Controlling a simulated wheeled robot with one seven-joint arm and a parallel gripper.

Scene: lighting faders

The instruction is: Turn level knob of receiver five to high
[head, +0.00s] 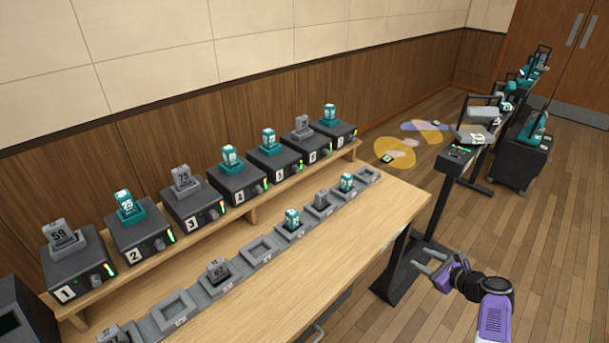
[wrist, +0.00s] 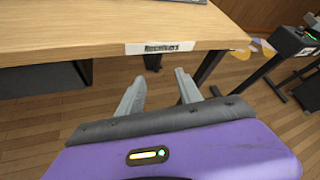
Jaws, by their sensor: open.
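Receiver five (head: 268,161) is a dark box on the raised wooden shelf, fifth from the left, with a teal unit docked on top. Its level knob (head: 295,169) is a small dark knob on the front face, beside a lit level strip; its setting is too small to read. My gripper (head: 424,259) is open and empty, off the right end of the table and well away from the receiver. In the wrist view, its two grey fingers (wrist: 160,78) are apart below the table edge. Receiver five is not in the wrist view.
The wooden table (head: 345,230) carries a row of grey docks, some holding teal or grey units. Other numbered receivers flank receiver five. A labelled plate (wrist: 160,47) is on the table edge. A dark stand (head: 440,205) is right of the table. Open floor lies at the right.

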